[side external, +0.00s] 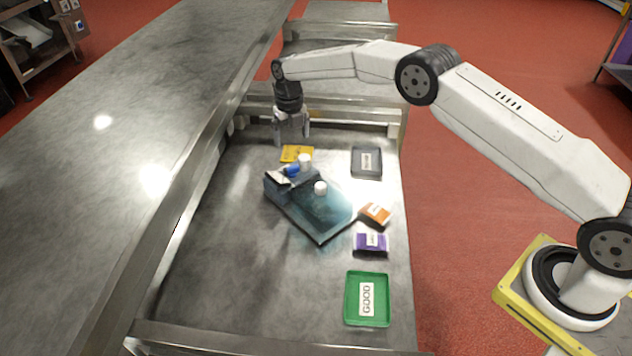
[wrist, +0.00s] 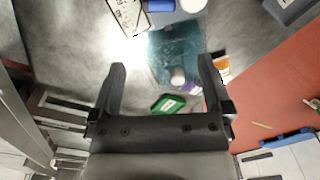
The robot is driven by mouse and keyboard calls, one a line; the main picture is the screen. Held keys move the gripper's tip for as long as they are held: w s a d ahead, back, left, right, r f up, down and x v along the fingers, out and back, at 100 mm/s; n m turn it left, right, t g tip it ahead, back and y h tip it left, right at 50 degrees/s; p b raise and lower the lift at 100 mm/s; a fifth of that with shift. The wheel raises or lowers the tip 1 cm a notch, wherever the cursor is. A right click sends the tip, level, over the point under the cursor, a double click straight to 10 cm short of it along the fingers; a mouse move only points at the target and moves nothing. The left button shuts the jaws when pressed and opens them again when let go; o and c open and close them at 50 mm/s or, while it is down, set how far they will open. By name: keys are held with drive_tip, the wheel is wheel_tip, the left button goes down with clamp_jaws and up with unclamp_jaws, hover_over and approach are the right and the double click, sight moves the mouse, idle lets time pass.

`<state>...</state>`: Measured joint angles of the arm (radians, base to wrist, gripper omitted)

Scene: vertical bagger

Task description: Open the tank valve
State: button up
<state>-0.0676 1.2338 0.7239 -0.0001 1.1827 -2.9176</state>
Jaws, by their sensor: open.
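A teal, see-through tank (side external: 325,218) lies on the metal work surface, with a raised block at its far left end. A small blue part (side external: 292,170), perhaps the valve handle, sits on that block beside a white cap (side external: 305,161). A second white cap (side external: 320,188) stands on the tank. My gripper (side external: 292,139) is open and empty, pointing down beyond the block's far end, apart from it. In the wrist view the blue part (wrist: 160,5) is at the top edge, partly cut off, and the second cap shows between my fingers.
A yellow packet (side external: 297,150) lies close to my gripper. A dark tray (side external: 366,170), an orange packet (side external: 376,213), a purple packet (side external: 371,246) and a green "GOOD" tray (side external: 350,300) line the right side. The surface's left part is clear, with raised metal edges around.

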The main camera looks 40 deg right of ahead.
drive_tip(key=shift+r, duration=0.75)
